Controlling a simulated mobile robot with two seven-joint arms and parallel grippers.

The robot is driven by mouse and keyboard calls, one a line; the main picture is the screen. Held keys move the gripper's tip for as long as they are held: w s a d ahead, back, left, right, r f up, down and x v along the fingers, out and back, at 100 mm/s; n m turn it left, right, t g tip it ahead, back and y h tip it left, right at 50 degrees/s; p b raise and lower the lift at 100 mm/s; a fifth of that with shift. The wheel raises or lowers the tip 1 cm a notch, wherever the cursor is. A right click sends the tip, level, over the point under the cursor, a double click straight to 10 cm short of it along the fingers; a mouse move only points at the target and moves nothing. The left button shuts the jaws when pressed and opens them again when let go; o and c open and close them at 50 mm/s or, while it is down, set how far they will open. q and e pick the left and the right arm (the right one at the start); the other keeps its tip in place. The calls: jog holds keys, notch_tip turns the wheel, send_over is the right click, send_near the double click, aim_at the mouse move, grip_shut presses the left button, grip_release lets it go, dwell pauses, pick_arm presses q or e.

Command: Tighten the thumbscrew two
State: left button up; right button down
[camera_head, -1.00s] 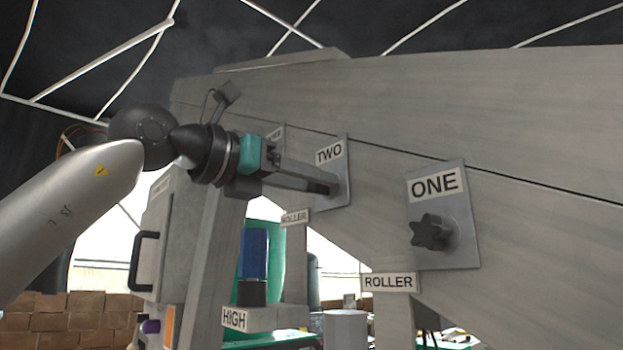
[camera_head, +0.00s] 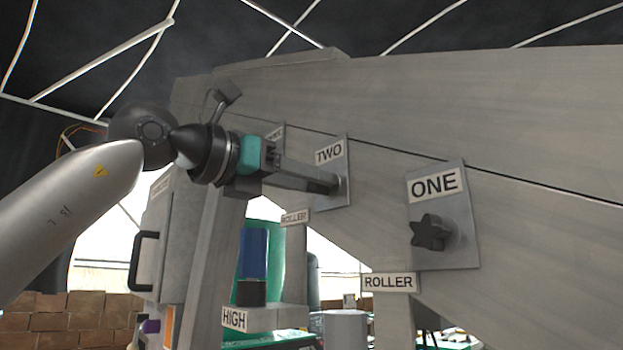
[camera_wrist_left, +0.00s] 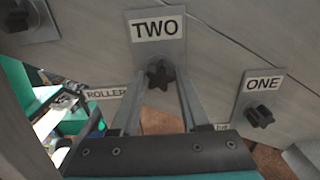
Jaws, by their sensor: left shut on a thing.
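Thumbscrew two (camera_wrist_left: 158,74) is a dark star-shaped knob on a metal plate labelled TWO (camera_head: 331,152). In the left wrist view it sits between the two finger ends of my left gripper (camera_wrist_left: 160,82). In the head view my left gripper (camera_head: 326,183) reaches in from the left against the TWO plate, and its fingers hide most of the knob. The left gripper is shut on the knob. My right gripper is not in view.
Thumbscrew one (camera_head: 430,232) stands out from its ONE plate at the right, apart from the gripper. ROLLER signs (camera_head: 388,282) hang below the large grey panel (camera_head: 480,120).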

pick_arm(q)
grip_shut()
jog(key=shift+m+p, duration=0.7)
jog(key=shift+m, duration=1)
jog(key=o, duration=0.9)
grip_release()
jog(key=shift+a, duration=0.1)
